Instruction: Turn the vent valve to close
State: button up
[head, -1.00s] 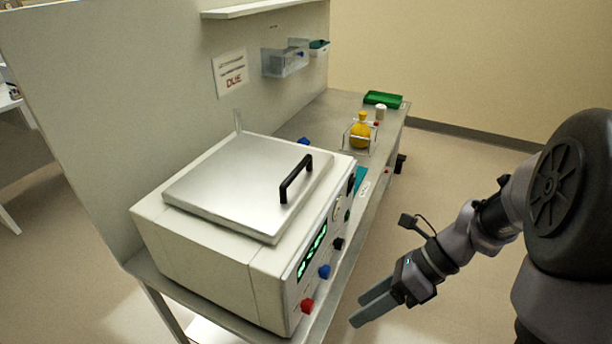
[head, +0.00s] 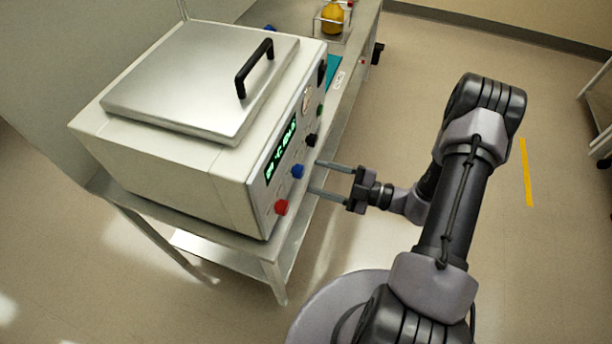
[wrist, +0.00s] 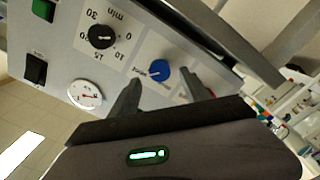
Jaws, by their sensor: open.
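A blue knob (head: 298,171) sits on the front panel of the white box-shaped machine (head: 180,170). It also shows in the wrist view (wrist: 160,73), with small print beside it that I cannot read surely. I cannot tell from the labels which knob is the vent valve. My gripper (head: 314,176) is open and empty, pointing at the panel. In the wrist view its fingertips (wrist: 160,85) are on either side of the blue knob; no contact is clear.
A black timer dial (wrist: 101,37), a round gauge (wrist: 85,94) and a black switch (wrist: 35,68) are near the blue knob. The metal lid (head: 200,85) has a black handle. The bench edge (head: 345,100) runs below the panel.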

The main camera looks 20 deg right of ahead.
aim_at(303, 173)
jog(key=x, duration=0.4)
jog(key=shift+a+b, duration=0.15)
jog(key=shift+b, duration=0.25)
jog(key=shift+c, duration=0.2)
grip_shut()
